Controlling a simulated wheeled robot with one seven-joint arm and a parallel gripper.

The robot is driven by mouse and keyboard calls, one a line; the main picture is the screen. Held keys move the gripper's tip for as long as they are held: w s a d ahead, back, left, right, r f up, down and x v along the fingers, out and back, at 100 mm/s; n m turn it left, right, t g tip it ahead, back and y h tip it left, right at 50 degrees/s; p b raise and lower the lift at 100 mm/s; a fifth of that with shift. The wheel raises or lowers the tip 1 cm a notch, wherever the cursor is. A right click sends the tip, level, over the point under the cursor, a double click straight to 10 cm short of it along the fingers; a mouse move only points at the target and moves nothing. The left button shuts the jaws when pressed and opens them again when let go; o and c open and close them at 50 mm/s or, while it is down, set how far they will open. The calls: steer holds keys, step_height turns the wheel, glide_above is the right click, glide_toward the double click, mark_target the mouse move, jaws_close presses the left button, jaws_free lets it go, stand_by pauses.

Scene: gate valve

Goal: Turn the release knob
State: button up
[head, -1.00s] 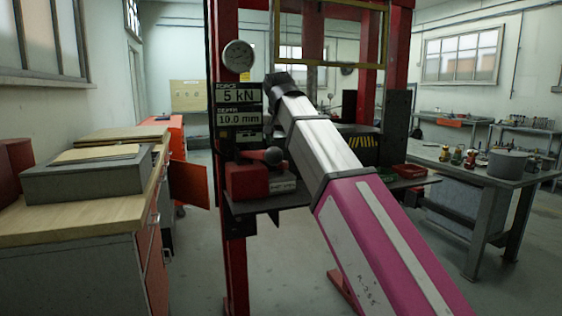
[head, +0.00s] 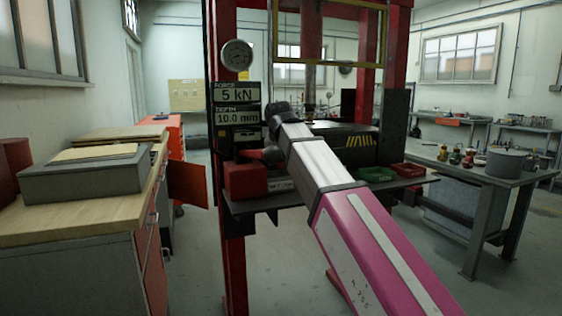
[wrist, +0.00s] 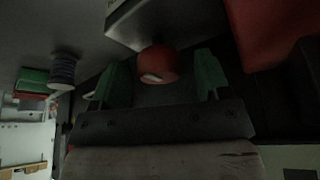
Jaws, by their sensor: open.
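In the wrist view, a rounded red knob (wrist: 160,60) with a pale mark on its face lies between the two green fingertips of my gripper (wrist: 157,78). The fingers are apart, with a visible gap on each side of the knob. I cannot tell whether this piece is the same knob. My arm covers the area to its right, and my fingers are not clear there.
The press has red posts (head: 230,270), a round gauge (head: 236,57) and displays reading 5 kN and 10.0 mm (head: 237,117). A green tray (head: 376,174) and a red tray (head: 408,170) are on its shelf. Benches stand left (head: 70,228) and right (head: 505,183).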

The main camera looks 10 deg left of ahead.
steer(key=c, duration=0.9)
steer(key=shift+c, duration=0.2)
